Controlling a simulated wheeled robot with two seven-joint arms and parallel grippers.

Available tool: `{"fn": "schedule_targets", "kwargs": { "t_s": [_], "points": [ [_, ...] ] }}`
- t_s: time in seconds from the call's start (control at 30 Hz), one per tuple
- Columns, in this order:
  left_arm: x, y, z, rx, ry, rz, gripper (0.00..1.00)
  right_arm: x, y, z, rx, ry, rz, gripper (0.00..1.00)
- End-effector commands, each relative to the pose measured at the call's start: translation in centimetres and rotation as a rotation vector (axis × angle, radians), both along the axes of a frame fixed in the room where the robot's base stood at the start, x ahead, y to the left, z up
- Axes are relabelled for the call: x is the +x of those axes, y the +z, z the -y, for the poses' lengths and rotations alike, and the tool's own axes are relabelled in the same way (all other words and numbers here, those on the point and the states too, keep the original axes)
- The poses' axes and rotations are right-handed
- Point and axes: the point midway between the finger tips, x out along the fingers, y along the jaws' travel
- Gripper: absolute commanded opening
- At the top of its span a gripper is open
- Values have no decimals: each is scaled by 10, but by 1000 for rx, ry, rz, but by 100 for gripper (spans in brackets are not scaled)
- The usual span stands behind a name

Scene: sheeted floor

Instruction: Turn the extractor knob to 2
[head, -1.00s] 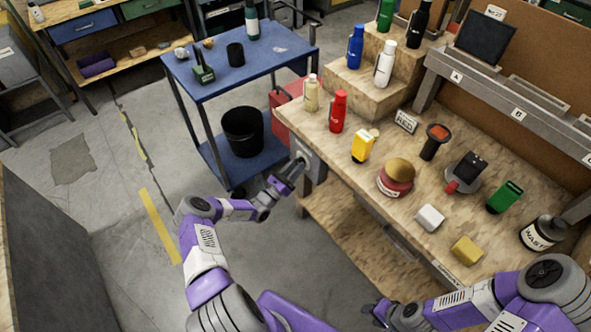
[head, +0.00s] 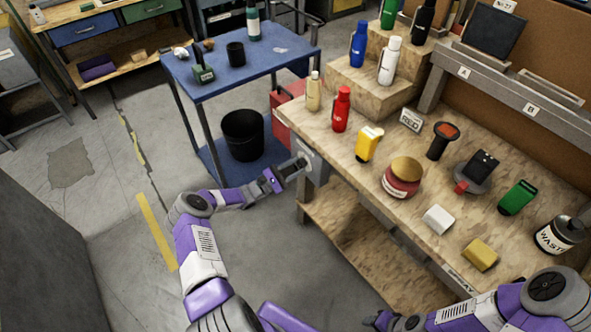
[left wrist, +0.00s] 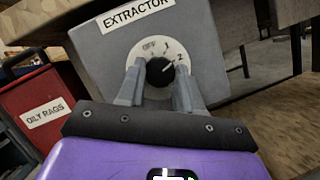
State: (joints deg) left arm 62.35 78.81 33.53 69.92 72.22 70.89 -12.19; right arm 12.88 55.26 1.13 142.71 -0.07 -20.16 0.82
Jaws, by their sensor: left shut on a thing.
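The grey extractor box (head: 314,167) is fixed at the near left end of the workbench. In the left wrist view its label reads EXTRACTOR, and a pale round dial (left wrist: 146,48) carries OFF, 1 and 2. The black extractor knob (left wrist: 160,73) sits in the dial's middle. A light mark on it points up and right, roughly towards the 2. My left gripper (left wrist: 160,92) is shut on the knob, one finger on each side; it also shows in the head view (head: 297,168). My right gripper (head: 376,319) is low by the bench front, small and partly cut off.
The workbench (head: 330,142) holds several bottles, a red jar (head: 402,178), a scanner and small blocks. A blue cart (head: 265,75) with a black bin (head: 243,135) stands to the left. A red OILY RAGS container (left wrist: 45,110) is beside the extractor box.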

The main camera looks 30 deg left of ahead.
Motion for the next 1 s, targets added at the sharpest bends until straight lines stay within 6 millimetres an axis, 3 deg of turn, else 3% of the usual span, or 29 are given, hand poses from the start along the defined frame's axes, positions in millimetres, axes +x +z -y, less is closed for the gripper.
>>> {"fn": "schedule_targets", "kwargs": {
  "t_s": [0.33, 0.9, 0.93, 1.0],
  "points": [
    [0, -2, -1, 141, 1, 50, 5, 0, -6, 0, 0, 0, 0, 43],
    [0, -1, -2, 167, 2, 61, 5, 0, -7, 0, 0, 0, 0, 43],
    [0, -1, -2, 167, 2, 61, 38, 0, -7, 0, 0, 0, 0, 43],
    [0, -1, -2, 166, 1, 62, 49, 0, -7, 0, 0, 0, 0, 43]
  ]
}}
